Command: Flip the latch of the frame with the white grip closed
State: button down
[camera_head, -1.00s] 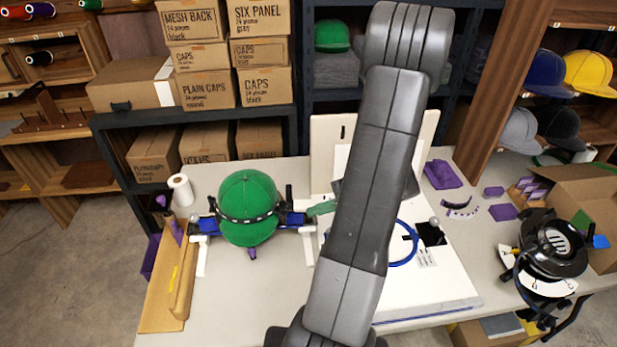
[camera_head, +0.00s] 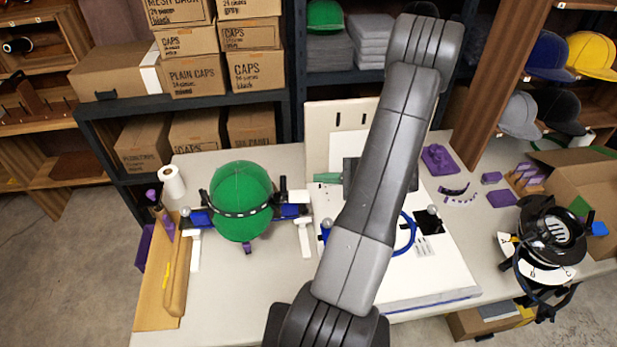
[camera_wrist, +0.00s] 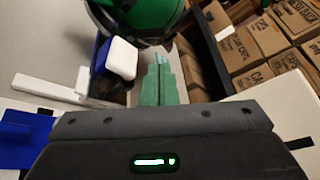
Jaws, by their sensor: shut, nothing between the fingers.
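A green cap (camera_head: 241,203) sits in a frame on the table, with a dark band around its lower part. Blue side pieces (camera_head: 292,211) and black upright parts flank it. A white grip (camera_head: 299,197) is at the frame's right end; in the wrist view the white grip (camera_wrist: 121,57) lies left of my fingers against a blue piece. I cannot make out the latch or its position clearly. My gripper (camera_head: 327,178) has green fingers, shut and empty, right of and behind the frame, apart from it. In the wrist view the gripper (camera_wrist: 160,68) points toward the cap side.
A white board (camera_head: 440,275) with a blue cable lies under my arm. A black cap machine (camera_head: 552,240) stands at the right. A paper roll (camera_head: 172,182) and a wooden tray (camera_head: 152,290) are at the left. Shelved cartons (camera_head: 192,76) stand behind. The table front is clear.

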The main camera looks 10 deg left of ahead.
aim_at(283, 185)
jog(key=x, duration=0.9)
jog(key=shift+f+p, duration=0.1)
jog(key=shift+p, duration=0.3)
